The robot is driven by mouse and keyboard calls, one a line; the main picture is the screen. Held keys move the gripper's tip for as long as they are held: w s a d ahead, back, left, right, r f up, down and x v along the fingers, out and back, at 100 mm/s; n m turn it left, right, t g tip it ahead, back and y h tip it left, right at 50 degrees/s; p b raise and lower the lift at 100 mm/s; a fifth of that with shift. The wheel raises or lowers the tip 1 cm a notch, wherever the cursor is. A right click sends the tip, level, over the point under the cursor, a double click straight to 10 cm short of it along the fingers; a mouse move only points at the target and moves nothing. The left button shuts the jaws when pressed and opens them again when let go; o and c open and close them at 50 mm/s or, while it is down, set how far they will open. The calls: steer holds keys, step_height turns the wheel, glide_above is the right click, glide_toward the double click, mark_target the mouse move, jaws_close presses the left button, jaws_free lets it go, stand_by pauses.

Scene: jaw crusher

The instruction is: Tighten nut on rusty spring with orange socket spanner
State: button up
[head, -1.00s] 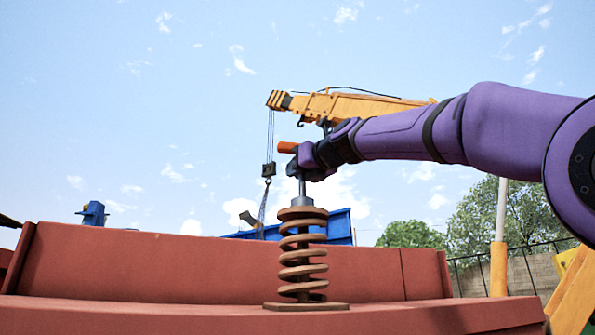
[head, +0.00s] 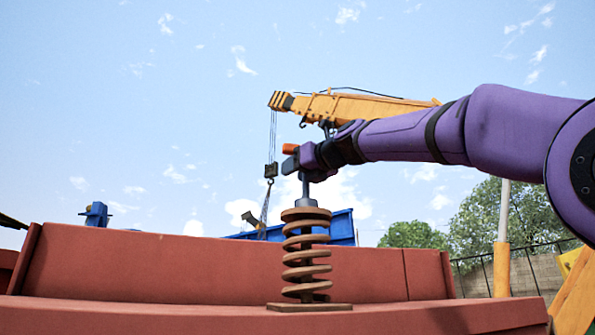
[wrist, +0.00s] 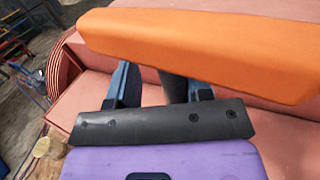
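The rusty spring (head: 305,262) stands upright on a red ledge in the head view, with a round plate on its top. The orange socket spanner (head: 289,149) stands upright over it, its grey socket (head: 306,201) down at the top plate. The nut is hidden, so I cannot see how the socket sits on it. My gripper (head: 298,165) is at the spanner's upper shaft, just under the orange handle. In the wrist view the orange handle (wrist: 200,48) crosses above my gripper (wrist: 165,88), and the dark shaft shows between its fingers.
The red machine wall (head: 200,262) runs behind the spring. Farther back are a yellow crane boom (head: 355,106) with a hanging hook, a blue container (head: 341,228) and trees. Open sky surrounds the spanner's top.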

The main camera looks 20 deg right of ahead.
steer(key=shift+d, duration=0.15)
steer(key=shift+s+d, duration=0.1)
steer(key=shift+s, duration=0.2)
steer(key=v, duration=1)
steer(key=shift+s, duration=0.1)
